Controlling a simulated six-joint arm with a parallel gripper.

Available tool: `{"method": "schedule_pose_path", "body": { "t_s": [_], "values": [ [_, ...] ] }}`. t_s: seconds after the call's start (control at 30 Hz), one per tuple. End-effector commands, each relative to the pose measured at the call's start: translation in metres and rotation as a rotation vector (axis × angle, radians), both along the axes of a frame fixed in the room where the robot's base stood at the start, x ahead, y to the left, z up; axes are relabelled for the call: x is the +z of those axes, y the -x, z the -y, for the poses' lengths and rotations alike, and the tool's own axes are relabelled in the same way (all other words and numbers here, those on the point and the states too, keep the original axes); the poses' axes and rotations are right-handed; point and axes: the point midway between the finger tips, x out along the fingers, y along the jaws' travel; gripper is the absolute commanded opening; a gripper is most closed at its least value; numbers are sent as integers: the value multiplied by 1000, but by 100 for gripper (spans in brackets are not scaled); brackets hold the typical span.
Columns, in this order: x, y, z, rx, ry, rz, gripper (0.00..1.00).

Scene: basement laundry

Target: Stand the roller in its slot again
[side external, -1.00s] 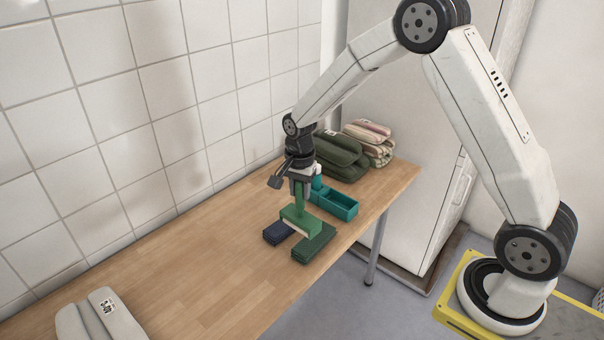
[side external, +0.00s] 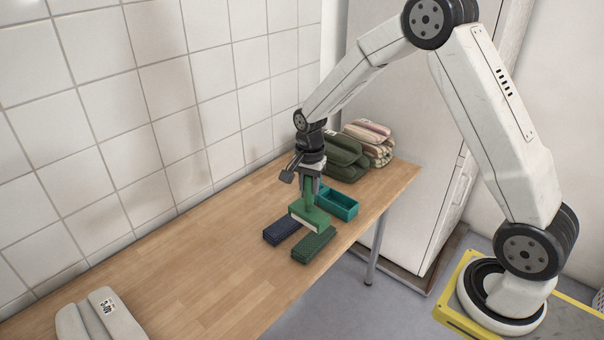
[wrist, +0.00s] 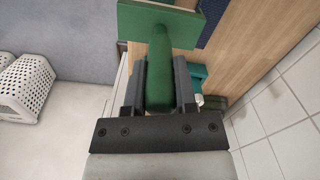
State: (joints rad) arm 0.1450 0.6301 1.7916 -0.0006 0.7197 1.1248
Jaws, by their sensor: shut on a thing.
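The roller is a green tool with a rounded handle and a wide block-like head (side external: 310,217), pale along its lower edge. My gripper (side external: 311,181) is shut on its handle, which points up with the head below. In the wrist view the green handle (wrist: 160,78) lies between my two dark fingers (wrist: 158,82). The teal holder (side external: 345,217) stands on the bench just right of and behind the roller, with open compartments. Its left part is hidden behind my gripper and the roller. A teal piece of it shows in the wrist view (wrist: 198,72).
A dark blue folded cloth (side external: 281,232) and a dark green one (side external: 314,244) lie on the wooden bench (side external: 200,260), below the roller. Rolled towels (side external: 367,146) sit at the far end by the tiled wall. A grey item (side external: 98,318) lies front left.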

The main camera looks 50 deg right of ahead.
Motion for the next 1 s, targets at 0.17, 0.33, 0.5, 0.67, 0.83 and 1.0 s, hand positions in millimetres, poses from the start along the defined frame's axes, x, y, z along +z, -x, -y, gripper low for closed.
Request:
{"method": "schedule_pose_path", "body": {
  "t_s": [0.17, 0.33, 0.5, 0.67, 0.83, 1.0],
  "values": [
    [7, 15, 42, -8, 1, 3, 0],
    [13, 37, 84, -7, 2, 3, 0],
    [19, 60, 120, -5, 4, 2, 0],
    [22, 76, 141, -1, 4, 2, 0],
    [23, 83, 150, 2, 4, 2, 0],
    [23, 84, 151, 2, 4, 1, 0]
  ]
}}
